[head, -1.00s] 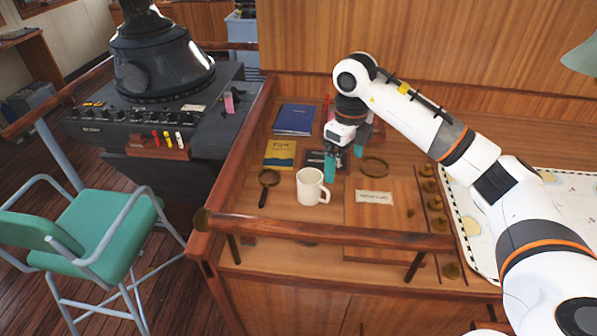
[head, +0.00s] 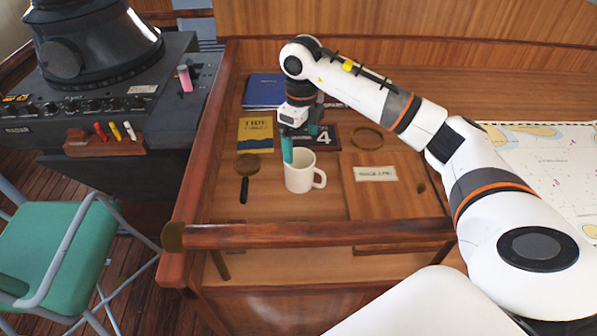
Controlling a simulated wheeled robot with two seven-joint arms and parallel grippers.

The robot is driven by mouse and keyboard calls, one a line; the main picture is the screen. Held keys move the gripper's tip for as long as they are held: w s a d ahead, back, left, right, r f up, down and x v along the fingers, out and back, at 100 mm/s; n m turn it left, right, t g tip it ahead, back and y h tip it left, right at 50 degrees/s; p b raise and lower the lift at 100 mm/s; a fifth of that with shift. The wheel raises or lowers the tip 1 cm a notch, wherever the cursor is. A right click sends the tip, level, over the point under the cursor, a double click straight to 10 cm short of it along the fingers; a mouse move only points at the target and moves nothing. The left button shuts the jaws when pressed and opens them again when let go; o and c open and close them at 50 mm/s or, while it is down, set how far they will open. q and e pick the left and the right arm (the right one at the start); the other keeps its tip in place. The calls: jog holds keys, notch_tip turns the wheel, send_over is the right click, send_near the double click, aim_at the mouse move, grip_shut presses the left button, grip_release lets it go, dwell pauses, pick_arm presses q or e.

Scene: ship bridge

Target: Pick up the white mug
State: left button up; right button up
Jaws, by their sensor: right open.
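The white mug (head: 299,174) stands upright on the wooden table, its handle pointing right. My right gripper (head: 301,143) points down just behind and above the mug's rim. Its teal fingers are apart; one finger overlaps the mug's left rim in the picture, and I cannot tell whether it touches. Nothing is held in it. My left gripper is not in view.
A magnifying glass (head: 246,170) lies left of the mug and a yellow book (head: 255,135) behind it. A wooden box with a label (head: 392,201) lies to the right, near a brass ring (head: 367,137). A wooden rail (head: 320,234) runs along the front.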

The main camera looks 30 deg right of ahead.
aim_at(301, 167)
jog(key=f, duration=0.1)
jog(key=f+p, duration=0.1)
jog(key=f, duration=0.2)
jog(key=shift+s, duration=0.3)
notch_tip(301, 167, down, 4)
jog(key=p, duration=0.3)
jog(key=shift+f, duration=0.15)
jog(key=shift+w+f, duration=0.1)
jog(key=shift+f, duration=0.45)
jog(key=c, duration=1.2)
jog(key=shift+r, duration=0.1)
